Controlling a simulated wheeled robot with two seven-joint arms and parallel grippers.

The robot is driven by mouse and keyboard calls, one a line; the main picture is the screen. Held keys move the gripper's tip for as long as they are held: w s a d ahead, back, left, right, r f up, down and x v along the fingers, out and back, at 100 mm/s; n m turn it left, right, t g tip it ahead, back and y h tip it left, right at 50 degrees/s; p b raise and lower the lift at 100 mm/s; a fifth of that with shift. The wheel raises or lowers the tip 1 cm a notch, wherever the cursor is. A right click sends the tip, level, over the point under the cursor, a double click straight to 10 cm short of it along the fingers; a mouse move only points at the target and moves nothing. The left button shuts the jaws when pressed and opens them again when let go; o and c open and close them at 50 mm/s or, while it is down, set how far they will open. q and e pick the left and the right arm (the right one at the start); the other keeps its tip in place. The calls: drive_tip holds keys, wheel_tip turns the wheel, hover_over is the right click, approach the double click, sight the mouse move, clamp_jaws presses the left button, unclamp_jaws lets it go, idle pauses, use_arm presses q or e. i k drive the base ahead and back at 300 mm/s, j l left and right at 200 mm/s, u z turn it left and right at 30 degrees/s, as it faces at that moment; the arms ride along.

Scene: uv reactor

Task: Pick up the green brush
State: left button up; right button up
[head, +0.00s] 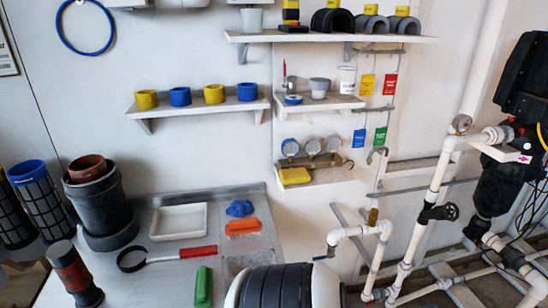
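The green brush (204,287) lies on the grey worktop near the bottom of the head view, left of centre. Its green body is long and rounded, and its long side runs toward the picture's bottom edge. I see no bristles on it from here. Nothing touches it, and its near end is close to the lower edge of the picture. Neither my left nor my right gripper shows in this view.
An orange brush (243,227) and a blue item (239,208) lie behind it. A white tray (178,222) and a red-handled strap wrench (198,252) are near. A dark cylinder (75,275) stands left. White pipes (432,200) fill the right. Shelves hang above.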

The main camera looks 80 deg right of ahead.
sight(204, 283)
drive_tip(key=k+z, duration=0.15)
drive_tip(key=z, duration=1.7)
drive_tip(key=l+u, duration=0.1)
drive_tip(key=k, duration=0.05)
